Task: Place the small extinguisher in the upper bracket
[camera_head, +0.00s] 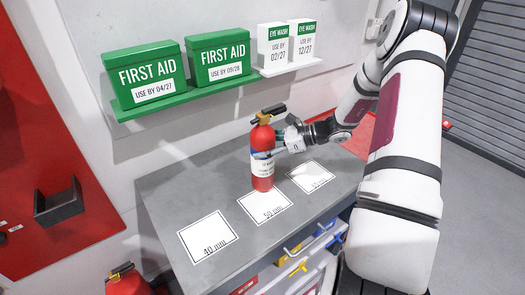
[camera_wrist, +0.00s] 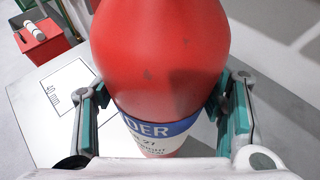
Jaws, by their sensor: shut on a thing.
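A small red extinguisher (camera_head: 262,137) with a black handle stands upright at the 50 mm card (camera_head: 265,208) on the grey bench. I cannot tell whether its base touches the card. My gripper (camera_head: 268,153) comes from the right and is shut around the extinguisher's body at the label. In the wrist view the red body (camera_wrist: 160,55) fills the middle, with a teal-padded finger on each side of it. A dark bracket (camera_head: 60,204) is fixed to the red wall panel (camera_head: 35,150) at the left. I cannot tell whether it is the upper one.
Green first aid boxes (camera_head: 150,75) and white eye wash boxes (camera_head: 277,45) sit on wall shelves above the grey bench (camera_head: 170,195). The 40 mm card (camera_head: 208,237) lies left. Another red extinguisher (camera_head: 127,283) stands at the lower left. Drawers are below the bench.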

